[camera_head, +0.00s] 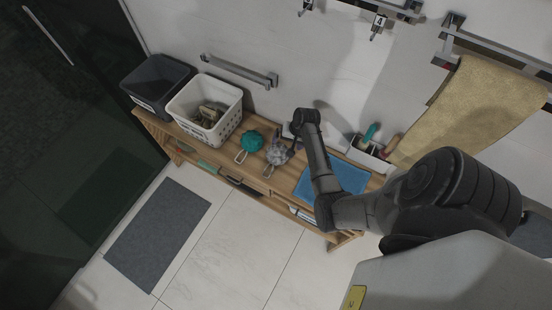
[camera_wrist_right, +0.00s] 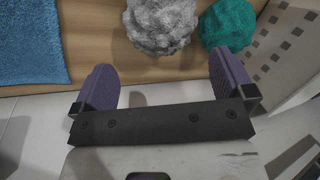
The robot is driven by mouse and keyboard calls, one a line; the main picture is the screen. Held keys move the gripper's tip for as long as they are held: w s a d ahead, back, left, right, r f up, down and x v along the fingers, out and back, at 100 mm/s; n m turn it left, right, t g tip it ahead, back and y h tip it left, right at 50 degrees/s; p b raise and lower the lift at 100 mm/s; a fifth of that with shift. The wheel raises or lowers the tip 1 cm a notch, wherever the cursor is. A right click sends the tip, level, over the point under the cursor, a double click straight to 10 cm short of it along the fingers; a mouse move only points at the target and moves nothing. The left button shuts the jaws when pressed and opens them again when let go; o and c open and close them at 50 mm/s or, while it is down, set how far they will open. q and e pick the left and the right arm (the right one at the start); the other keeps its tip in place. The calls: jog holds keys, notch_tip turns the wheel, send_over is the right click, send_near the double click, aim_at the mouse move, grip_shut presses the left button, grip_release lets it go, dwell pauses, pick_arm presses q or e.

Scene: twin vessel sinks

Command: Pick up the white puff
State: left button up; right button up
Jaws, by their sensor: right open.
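The white puff (camera_head: 276,156), a greyish-white ruffled ball with a cord loop, lies on the wooden bench beside a teal puff (camera_head: 251,141). In the right wrist view the white puff (camera_wrist_right: 162,24) is at the top middle, just beyond the fingertips, with the teal puff (camera_wrist_right: 228,25) to its right. My right gripper (camera_wrist_right: 163,70) is open and empty, its two purple finger pads spread wide. In the head view my right gripper (camera_head: 291,149) is beside the white puff and partly hidden by my wrist. My left gripper is not in view.
A white basket (camera_head: 207,107) and a dark bin (camera_head: 155,82) stand at the bench's left end. A blue towel (camera_head: 346,178) lies right of the puffs. A white caddy (camera_head: 369,152) with handled tools stands behind it. A towel bar (camera_head: 238,69) is on the wall.

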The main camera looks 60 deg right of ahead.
aim_at(281, 150)
jog(key=b+x, duration=0.1)
jog(key=x, duration=0.3)
jog(key=shift+w+f, duration=0.1)
jog(key=shift+f, duration=0.05)
jog(key=shift+a+b+x, duration=0.2)
jog(key=shift+b+x, duration=0.7)
jog(key=shift+x, duration=1.7)
jog(key=shift+w, duration=0.1)
jog(key=shift+c, duration=0.3)
jog(key=c, duration=0.6)
